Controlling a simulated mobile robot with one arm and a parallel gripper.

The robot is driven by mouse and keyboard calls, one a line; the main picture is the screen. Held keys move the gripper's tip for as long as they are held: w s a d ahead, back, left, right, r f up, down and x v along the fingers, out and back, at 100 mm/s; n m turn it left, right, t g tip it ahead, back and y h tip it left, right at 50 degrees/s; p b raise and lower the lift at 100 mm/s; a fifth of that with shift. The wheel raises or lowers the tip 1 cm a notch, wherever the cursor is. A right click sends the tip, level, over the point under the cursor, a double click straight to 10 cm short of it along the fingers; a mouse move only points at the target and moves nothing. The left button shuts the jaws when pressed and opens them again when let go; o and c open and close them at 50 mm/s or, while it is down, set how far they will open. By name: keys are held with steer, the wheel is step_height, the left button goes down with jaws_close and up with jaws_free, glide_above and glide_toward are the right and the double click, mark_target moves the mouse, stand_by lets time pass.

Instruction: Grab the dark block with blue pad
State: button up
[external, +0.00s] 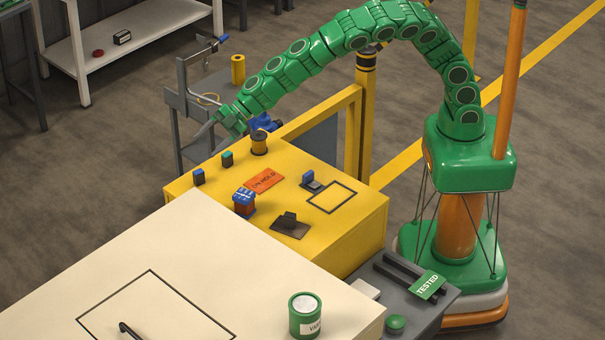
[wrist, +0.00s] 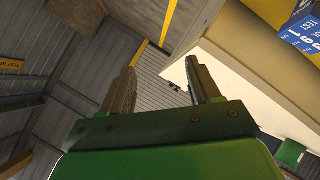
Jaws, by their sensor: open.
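A small dark block with a blue pad on top (external: 198,177) stands at the far left corner of the yellow table (external: 335,240). Beside it stands a similar dark block with a teal pad (external: 227,159). My gripper (external: 203,134) is beyond the table's far edge, above and apart from both blocks, with grey fingers pointing down-left. In the wrist view my gripper (wrist: 163,87) is open, with nothing between its fingers. Neither block can be made out in that view.
A blue labelled box (external: 244,202), an orange card (external: 264,180), a spool (external: 259,143) and a dark plate (external: 289,229) with a block sit on the table. The blue box also shows in the wrist view (wrist: 302,32). A grey metal stand (external: 180,105) is near my gripper.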

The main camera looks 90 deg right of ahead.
mark_target(203, 171)
steer(key=w+d+r+m+y, duration=0.1)
steer(key=d+r+m+y, duration=0.25)
steer(key=d, duration=0.65)
steer(key=shift+m+g+h, duration=0.25)
steer(key=shift+g+h, duration=0.05)
steer(key=shift+h, duration=0.05)
steer(key=f, duration=1.5)
steer(key=shift+w+a+f, duration=0.15)
steer(key=shift+a+f, duration=0.1)
step_height(203, 171, down, 3)
steer(key=shift+r, duration=0.1)
steer(key=shift+x, duration=1.05)
steer(key=shift+w+a, duration=0.3)
steer(key=shift+c, duration=0.3)
jaws_close()
